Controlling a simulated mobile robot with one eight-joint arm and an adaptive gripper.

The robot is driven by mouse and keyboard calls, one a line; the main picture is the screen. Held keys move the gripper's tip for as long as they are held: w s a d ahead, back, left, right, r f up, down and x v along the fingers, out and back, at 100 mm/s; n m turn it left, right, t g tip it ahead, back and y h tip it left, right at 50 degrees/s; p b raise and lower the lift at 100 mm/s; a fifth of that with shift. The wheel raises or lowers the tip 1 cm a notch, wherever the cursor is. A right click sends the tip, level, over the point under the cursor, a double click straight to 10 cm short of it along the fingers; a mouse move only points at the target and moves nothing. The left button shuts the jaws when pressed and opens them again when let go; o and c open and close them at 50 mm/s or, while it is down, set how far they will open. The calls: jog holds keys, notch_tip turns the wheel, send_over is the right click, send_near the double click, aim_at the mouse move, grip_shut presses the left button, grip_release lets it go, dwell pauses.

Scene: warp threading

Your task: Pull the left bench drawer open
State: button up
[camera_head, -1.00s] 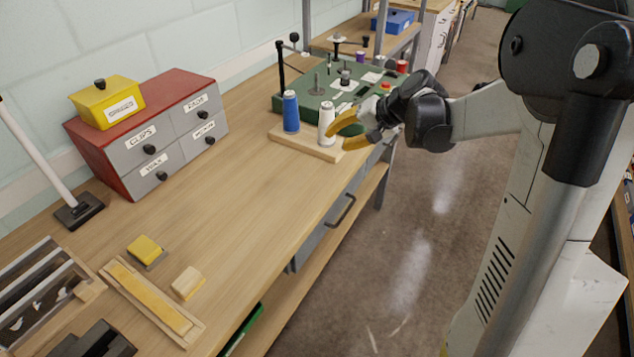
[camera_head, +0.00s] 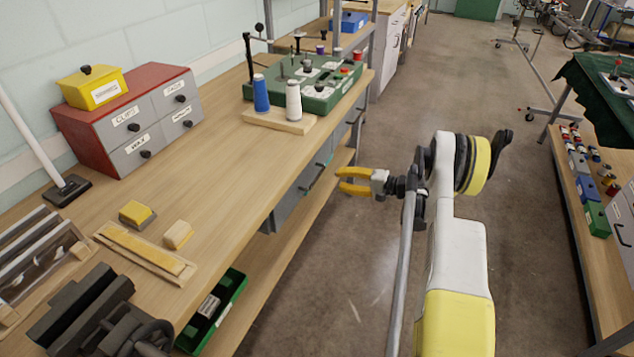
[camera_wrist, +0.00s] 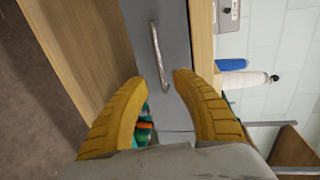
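The left bench drawer (camera_head: 285,208) is a grey front under the bench's front edge. It looks shut, though its far part is hard to make out in the head view. In the wrist view its grey face (camera_wrist: 177,30) carries a metal bar handle (camera_wrist: 158,55). My gripper (camera_head: 340,180) is open and empty, with yellow fingers pointing at the drawer fronts from the aisle side. In the wrist view the open fingertips (camera_wrist: 159,77) frame the handle's near end. I cannot tell how far in front of the handle they are.
The wooden bench top (camera_head: 215,165) overhangs the drawer. Blue (camera_head: 261,93) and white (camera_head: 293,99) spools stand on a wooden block above. Coloured items (camera_wrist: 144,130) show beside the left finger. A green bin (camera_head: 212,310) sits on the lower shelf. The aisle floor (camera_head: 400,110) is open.

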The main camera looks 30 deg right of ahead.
aim_at(318, 175)
jog(key=b+x, duration=0.2)
jog(key=x, duration=0.7)
jog(key=shift+b, duration=0.4)
grip_shut()
